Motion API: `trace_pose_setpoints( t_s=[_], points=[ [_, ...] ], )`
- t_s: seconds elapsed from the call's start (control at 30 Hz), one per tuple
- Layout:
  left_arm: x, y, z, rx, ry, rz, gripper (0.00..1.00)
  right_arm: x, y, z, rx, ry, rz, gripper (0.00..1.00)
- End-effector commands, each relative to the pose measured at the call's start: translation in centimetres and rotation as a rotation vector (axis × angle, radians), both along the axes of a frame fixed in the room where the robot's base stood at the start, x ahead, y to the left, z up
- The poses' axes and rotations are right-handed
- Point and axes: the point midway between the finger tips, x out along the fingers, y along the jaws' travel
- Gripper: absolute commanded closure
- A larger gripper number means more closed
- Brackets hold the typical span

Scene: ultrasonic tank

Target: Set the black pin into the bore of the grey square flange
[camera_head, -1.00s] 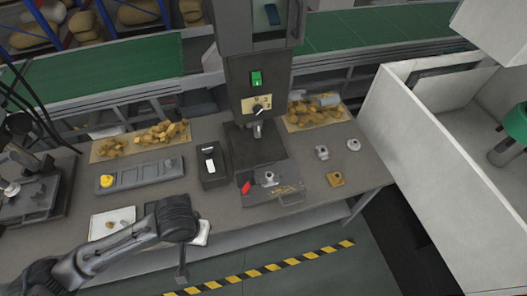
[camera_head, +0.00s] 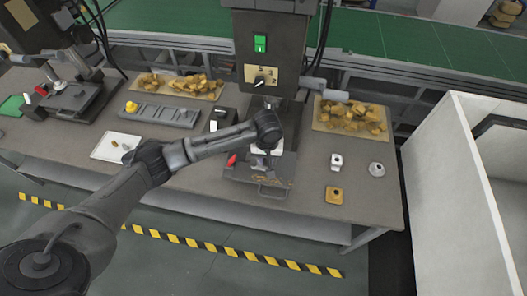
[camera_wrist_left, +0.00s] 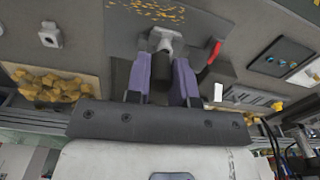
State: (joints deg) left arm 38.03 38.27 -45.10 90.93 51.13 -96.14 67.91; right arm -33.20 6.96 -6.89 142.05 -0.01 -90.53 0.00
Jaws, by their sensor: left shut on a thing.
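My left gripper (camera_head: 262,158) is over the fixture plate (camera_head: 240,172) at the foot of the press. In the left wrist view its two purple fingers (camera_wrist_left: 162,76) are shut on the black pin (camera_wrist_left: 160,64). A grey flange (camera_wrist_left: 165,40) lies just beyond the pin's end in that view. Whether pin and flange touch, and whether the pin is in the bore, I cannot tell. The arm and gripper mostly cover this flange in the head view. Another grey squarish part with a dark hole (camera_head: 336,160) stands on the bench to the right. My right gripper is not in view.
The press (camera_head: 262,50) rises behind the gripper. A red handle (camera_head: 231,160) sits at the fixture's left. A round grey part (camera_head: 376,169) and an orange square part (camera_head: 334,195) are on the right bench. A white tray (camera_head: 100,152) and grey rack (camera_head: 160,114) are left.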

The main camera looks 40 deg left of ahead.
Motion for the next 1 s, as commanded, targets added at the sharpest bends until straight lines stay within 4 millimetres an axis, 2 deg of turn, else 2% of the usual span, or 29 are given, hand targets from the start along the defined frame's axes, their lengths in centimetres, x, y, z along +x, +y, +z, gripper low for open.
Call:
trace_pose_setpoints(
  t_s=[0.03, 0.1, 0.2, 0.4, 0.77, 1.0],
  points=[
    [1.6, 1.4, -2.2, 0.001, 0.000, 0.067, 1.00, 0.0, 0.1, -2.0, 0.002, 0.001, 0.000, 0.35],
    [3.2, 3.0, -3.6, -0.002, -0.002, 0.145, 1.00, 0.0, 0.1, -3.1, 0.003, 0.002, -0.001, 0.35],
    [4.8, 4.9, -5.2, -0.007, -0.004, 0.237, 1.00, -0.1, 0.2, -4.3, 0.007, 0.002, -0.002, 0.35],
    [6.6, 7.4, -7.0, -0.011, -0.004, 0.349, 1.00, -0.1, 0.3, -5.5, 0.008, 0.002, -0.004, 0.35],
    [7.0, 8.1, -8.0, -0.012, -0.004, 0.380, 1.00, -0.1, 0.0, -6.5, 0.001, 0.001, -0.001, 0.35],
    [6.9, 8.1, -9.2, -0.012, -0.005, 0.380, 1.00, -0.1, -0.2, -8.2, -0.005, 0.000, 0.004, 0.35]
  ],
)
